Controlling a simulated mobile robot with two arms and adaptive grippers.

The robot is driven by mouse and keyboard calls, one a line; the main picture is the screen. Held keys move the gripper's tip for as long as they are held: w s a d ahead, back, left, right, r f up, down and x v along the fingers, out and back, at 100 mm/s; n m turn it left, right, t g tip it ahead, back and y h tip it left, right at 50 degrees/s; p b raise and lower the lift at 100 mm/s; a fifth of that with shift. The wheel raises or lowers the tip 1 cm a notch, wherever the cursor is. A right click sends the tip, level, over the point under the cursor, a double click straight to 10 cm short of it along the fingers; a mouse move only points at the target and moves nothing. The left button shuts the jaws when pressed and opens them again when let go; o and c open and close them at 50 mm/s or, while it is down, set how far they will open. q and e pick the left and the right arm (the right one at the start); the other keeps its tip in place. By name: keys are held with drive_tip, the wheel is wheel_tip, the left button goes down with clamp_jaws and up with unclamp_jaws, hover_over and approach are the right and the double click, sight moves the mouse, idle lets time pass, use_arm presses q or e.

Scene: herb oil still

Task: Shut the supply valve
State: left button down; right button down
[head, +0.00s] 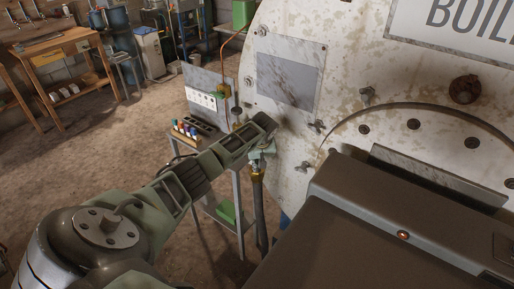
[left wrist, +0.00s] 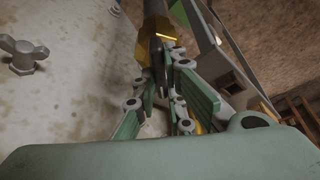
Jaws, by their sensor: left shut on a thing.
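The supply valve shows as a small brass fitting (head: 256,170) on top of a dark upright pipe (head: 259,210), beside the boiler's left edge. My left gripper (head: 262,157) is at this fitting, its fingers pointing down. In the left wrist view the fingers (left wrist: 166,72) are closed together on a slim dark part just by the brass fitting (left wrist: 165,37). This part looks like the valve's handle, but the fingers hide most of it, so I cannot tell its angle. My right gripper is not in view.
The large pale boiler (head: 290,32) stands close on the right, with wing-nut clamps (head: 367,95) sticking out. A small metal table (head: 215,150) with coloured bottles stands just behind my left arm. A wooden workbench (head: 55,60) is far left. The floor between is clear.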

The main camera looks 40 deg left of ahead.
use_arm(q)
drive_tip(key=n, duration=0.1)
drive_tip(key=n+g, duration=0.1)
drive_tip(key=shift+w+d+f+n, duration=0.1)
drive_tip(key=shift+d+n, duration=0.05)
drive_tip(key=shift+n, duration=0.25)
drive_tip(key=shift+n+g+y+b, duration=0.3)
drive_tip(key=shift+n+b, duration=0.5)
drive_tip(key=shift+n, duration=0.1)
drive_tip(key=n+g+b, duration=0.1)
drive_tip(key=n+b, duration=0.1)
drive_tip(key=b, duration=0.1)
drive_tip(key=shift+w+f+n, duration=0.1)
drive_tip(key=shift+w+n, duration=0.05)
drive_tip(key=shift+n, duration=0.25)
drive_tip(key=shift+r+n+g+b, duration=0.2)
drive_tip(key=shift+n+g+b, duration=0.2)
drive_tip(key=shift+n+b, duration=0.55)
drive_tip(key=c, duration=1.8)
unclamp_jaws()
drive_tip(key=shift+r, duration=0.1)
